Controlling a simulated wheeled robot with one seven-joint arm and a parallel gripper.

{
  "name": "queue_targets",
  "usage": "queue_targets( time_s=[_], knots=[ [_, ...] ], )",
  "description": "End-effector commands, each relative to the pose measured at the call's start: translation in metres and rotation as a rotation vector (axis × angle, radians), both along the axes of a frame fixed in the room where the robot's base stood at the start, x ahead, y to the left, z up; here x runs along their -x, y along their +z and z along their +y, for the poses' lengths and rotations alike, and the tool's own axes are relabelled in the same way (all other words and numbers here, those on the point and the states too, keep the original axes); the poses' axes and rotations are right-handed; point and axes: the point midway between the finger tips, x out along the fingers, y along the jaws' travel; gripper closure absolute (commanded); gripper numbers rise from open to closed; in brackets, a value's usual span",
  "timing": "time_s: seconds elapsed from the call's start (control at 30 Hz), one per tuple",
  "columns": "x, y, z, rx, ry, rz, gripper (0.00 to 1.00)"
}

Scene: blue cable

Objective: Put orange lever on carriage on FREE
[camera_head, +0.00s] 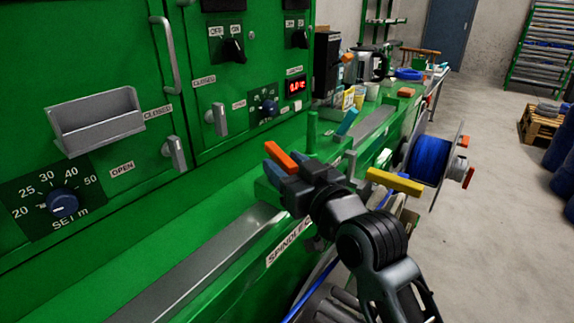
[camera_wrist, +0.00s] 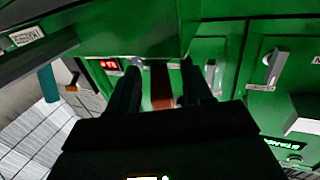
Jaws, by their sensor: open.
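An orange lever (camera_head: 281,158) shows at my gripper's fingertips in the head view, above the green carriage (camera_head: 262,190) on the machine bed. My gripper (camera_head: 273,164) reaches in from the lower right, its fingers open. In the wrist view, a reddish-brown bar (camera_wrist: 162,86), which looks like the lever, lies between the two dark fingers of my gripper (camera_wrist: 160,82). Gaps seem to show on both sides, but contact is hard to tell. The lever's base is hidden behind my gripper, and I cannot read a FREE label.
The green cabinet (camera_head: 110,60) with knobs, handles and a tray stands close at left. A yellow lever (camera_head: 395,182) is just right of my gripper. A blue cable reel (camera_head: 430,160) stands further right. A metal rail (camera_head: 190,268) runs along the bed.

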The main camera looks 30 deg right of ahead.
Motion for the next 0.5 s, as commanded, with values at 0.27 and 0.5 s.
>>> queue_targets(
  time_s=[0.27, 0.5],
  knots=[
    [0.0004, -0.0001, 0.0001, 0.000, 0.000, 0.000, 0.69],
    [0.0004, -0.0002, 0.0000, 0.000, 0.000, 0.000, 0.92]
  ],
)
